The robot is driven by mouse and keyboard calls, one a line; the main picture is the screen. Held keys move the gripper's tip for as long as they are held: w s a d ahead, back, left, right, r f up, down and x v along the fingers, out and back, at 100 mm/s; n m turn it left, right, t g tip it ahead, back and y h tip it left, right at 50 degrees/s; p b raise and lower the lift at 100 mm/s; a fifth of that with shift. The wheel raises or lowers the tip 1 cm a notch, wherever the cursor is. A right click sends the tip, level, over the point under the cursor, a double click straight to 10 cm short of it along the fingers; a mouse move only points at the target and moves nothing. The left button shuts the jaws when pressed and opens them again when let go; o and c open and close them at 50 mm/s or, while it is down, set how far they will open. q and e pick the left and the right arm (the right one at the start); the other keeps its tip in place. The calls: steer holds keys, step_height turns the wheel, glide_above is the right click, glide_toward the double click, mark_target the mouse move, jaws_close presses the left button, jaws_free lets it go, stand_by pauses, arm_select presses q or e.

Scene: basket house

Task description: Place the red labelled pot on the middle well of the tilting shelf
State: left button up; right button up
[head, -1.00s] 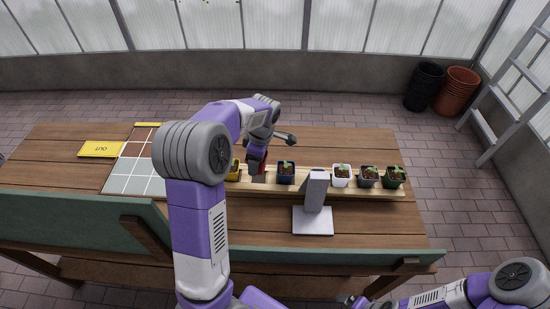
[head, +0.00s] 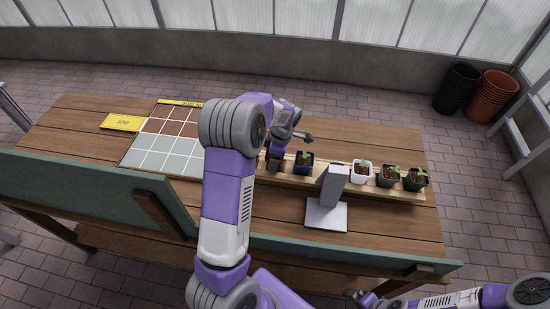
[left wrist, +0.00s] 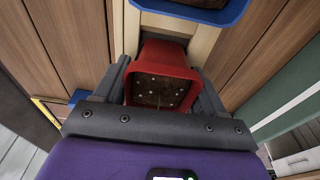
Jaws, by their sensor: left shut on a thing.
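The red pot (left wrist: 165,65) sits between the fingers of my left gripper in the left wrist view, with dark, white-specked soil inside. My left gripper (head: 274,165) is shut on it, at the wooden shelf (head: 290,174), left of a blue pot (head: 304,162). The red pot and its label are hidden in the head view. I cannot tell whether the pot touches the shelf. The blue pot's rim (left wrist: 195,14) shows just beyond the red pot in the wrist view. My right gripper (head: 357,297) is low at the bottom edge, small and unclear.
White (head: 361,172), grey (head: 389,176) and green (head: 415,180) pots stand along the shelf's right part. A grey post on a pale base (head: 326,216) stands in front. A gridded mat (head: 160,155) and a yellow OUT sign (head: 122,122) lie left. My left arm hides the shelf's left end.

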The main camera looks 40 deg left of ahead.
arm_select(q)
steer(key=o, duration=1.4)
steer(key=shift+r, duration=0.1)
steer(key=r, duration=0.4)
steer(key=d+r+p, duration=0.1)
steer(key=r, duration=0.2)
steer(key=r+p, duration=0.1)
steer(key=r, duration=0.3)
steer(key=shift+w+d+r, duration=0.3)
steer(key=shift+w+r, duration=0.05)
steer(key=shift+w, duration=0.05)
